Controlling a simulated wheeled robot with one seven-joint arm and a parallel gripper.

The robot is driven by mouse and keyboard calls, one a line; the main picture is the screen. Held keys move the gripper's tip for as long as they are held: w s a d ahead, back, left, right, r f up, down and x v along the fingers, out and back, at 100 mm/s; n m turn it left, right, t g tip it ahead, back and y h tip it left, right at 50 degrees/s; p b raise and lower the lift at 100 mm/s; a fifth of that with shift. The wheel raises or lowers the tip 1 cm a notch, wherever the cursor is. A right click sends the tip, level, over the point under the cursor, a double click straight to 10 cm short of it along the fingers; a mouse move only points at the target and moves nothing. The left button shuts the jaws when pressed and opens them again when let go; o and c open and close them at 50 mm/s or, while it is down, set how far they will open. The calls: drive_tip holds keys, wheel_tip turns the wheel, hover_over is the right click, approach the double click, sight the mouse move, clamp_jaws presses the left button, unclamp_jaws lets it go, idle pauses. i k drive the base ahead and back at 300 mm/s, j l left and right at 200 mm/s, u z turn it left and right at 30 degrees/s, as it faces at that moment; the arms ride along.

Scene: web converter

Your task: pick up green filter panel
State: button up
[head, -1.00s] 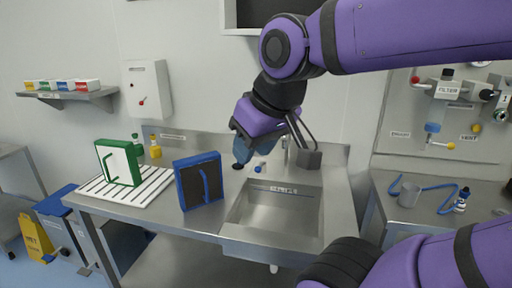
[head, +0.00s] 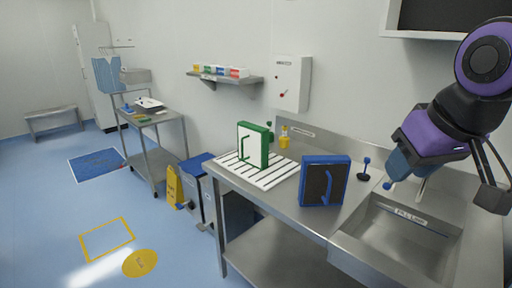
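The green filter panel (head: 254,146), a white panel with a green frame and green handle, stands upright on a white slatted rack (head: 226,168) at the left end of the steel counter. A blue-framed dark panel (head: 325,182) with a blue handle stands to its right, near the counter's front edge.
The sink (head: 405,225) fills the counter's right part. Small bottles (head: 285,138) stand behind the rack. A wall shelf (head: 226,79) and a white wall box (head: 292,83) are above. A blue bin (head: 195,168) and yellow floor sign (head: 174,186) stand left of the counter.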

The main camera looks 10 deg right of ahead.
sight(254, 139)
drive_tip(key=i+j, duration=0.5)
drive_tip(key=i+j+z, duration=0.15)
drive_tip(key=i+j, duration=0.8)
drive_tip(key=j, duration=0.25)
drive_tip(key=i+j+z, duration=0.1)
drive_tip(key=i+j, duration=0.4)
